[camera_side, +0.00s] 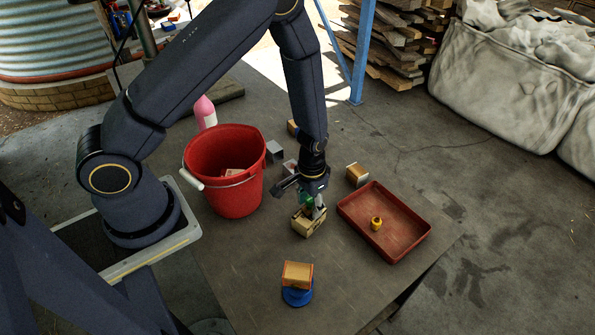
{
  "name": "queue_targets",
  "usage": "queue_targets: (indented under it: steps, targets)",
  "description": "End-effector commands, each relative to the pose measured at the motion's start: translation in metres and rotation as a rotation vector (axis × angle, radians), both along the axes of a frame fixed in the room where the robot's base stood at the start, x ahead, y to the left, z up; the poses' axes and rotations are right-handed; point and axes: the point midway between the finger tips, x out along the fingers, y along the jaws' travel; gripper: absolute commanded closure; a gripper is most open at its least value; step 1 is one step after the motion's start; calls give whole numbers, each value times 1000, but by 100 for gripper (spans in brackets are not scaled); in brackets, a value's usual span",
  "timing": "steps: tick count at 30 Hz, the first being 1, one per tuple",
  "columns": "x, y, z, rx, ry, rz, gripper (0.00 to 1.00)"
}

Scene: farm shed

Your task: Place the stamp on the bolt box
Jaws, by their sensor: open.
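My gripper (312,203) is open and points down in the middle of the table, just above a small tan box with dark markings (309,224). This looks like the bolt box, though its print is too small to read. A small green item (308,200), possibly the stamp, shows between or right beside the fingers, at the top of that box. The fingers partly hide it, so I cannot tell whether it rests on the box or touches a finger.
A red bucket (240,195) stands left of my gripper. A red tray (423,236) holding a small yellow item (376,223) lies to the right. An orange-brown block (297,274) sits on a blue round thing (297,297) in front. Small boxes (357,174) stand behind.

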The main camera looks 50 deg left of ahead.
Motion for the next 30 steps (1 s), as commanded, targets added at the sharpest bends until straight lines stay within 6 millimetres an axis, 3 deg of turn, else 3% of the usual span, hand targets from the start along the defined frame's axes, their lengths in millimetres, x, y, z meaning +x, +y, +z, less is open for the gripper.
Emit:
queue_targets:
  steps: [12,20,23,26,30]
  targets:
    - [0,0,89,-1,-3,0,49]
    - [0,1,121,-5,-12,1,49]
    - [-1,1,152,-22,-51,3,49]
    - [-10,5,201,-44,-120,3,49]
    - [-40,15,271,-61,-234,-2,49]
